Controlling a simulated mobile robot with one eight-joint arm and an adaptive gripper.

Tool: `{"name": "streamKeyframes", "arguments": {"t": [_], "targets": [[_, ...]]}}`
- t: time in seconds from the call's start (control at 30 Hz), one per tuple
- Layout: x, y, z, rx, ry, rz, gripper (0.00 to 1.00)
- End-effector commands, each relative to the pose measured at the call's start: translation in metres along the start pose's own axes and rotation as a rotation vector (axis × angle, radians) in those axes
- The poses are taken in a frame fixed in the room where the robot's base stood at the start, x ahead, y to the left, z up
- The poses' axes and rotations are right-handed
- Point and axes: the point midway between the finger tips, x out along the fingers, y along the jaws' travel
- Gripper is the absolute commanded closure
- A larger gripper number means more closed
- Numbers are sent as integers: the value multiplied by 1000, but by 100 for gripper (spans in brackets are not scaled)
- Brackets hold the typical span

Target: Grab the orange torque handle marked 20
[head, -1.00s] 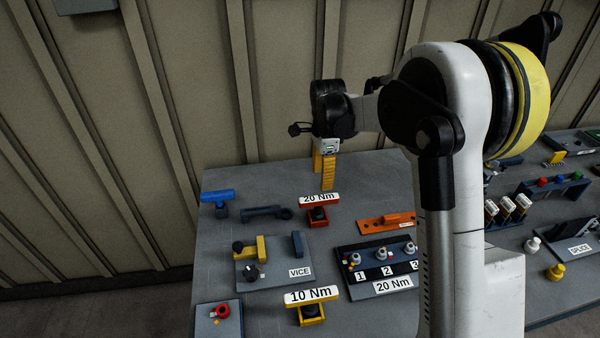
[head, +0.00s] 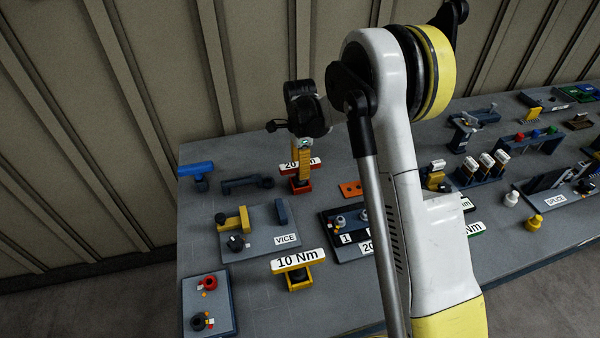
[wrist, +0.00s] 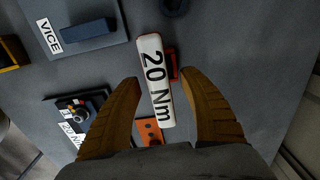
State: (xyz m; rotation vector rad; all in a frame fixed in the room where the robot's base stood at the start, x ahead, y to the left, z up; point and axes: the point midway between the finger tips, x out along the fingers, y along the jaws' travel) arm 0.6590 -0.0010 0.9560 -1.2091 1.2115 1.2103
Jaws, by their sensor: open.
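The orange torque handle marked 20 Nm (head: 301,186) stands at the back of the bench, left of centre in the head view. In the wrist view its white 20 Nm label (wrist: 155,82) lies between my fingers, with a strip of its orange-red body (wrist: 172,66) showing beside it. My gripper (head: 302,182) points down over the handle and partly hides it in the head view. In the wrist view my gripper (wrist: 161,88) is open, with one finger on each side of the label and gaps visible on both sides.
The yellow 10 Nm handle (head: 298,262) stands nearer the front. The VICE plate (head: 262,245) is to the left. A dark numbered plate (head: 328,222) and an orange plate (head: 350,189) lie to the right. A dark blue tool (head: 246,183) and a bright blue one (head: 196,169) lie left of the handle.

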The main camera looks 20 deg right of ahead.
Motion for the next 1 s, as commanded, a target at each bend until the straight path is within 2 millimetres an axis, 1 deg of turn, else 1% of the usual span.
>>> {"name": "streamKeyframes", "arguments": {"t": [1.0], "targets": [[4, 0, 0, 0, 0, 0, 50]]}}
